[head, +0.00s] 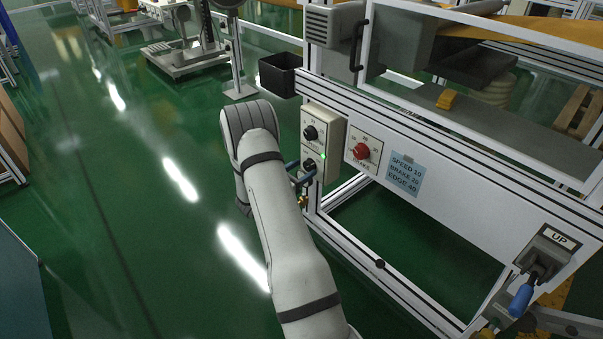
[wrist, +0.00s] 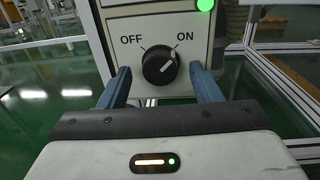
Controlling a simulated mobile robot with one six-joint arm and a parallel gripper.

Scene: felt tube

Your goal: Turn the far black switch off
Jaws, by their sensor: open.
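The black switch (wrist: 160,66) is a round knob on a pale panel, between the printed words OFF at left and ON at right. Its white mark points up and right, toward ON. In the head view the switch (head: 309,165) sits low on the grey control box (head: 335,135), partly hidden by my gripper (head: 299,176). In the wrist view my gripper (wrist: 160,74) is open, with one blue finger on each side of the knob and a gap at both sides. A green lamp (wrist: 205,5) glows above the switch.
A black dial (head: 310,133) is above the switch on the same box. A red knob (head: 361,151) and a blue label (head: 406,176) are to its right. A black bin (head: 279,75) hangs behind. A blue-handled UP lever (head: 521,299) is at far right. Green floor is open at left.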

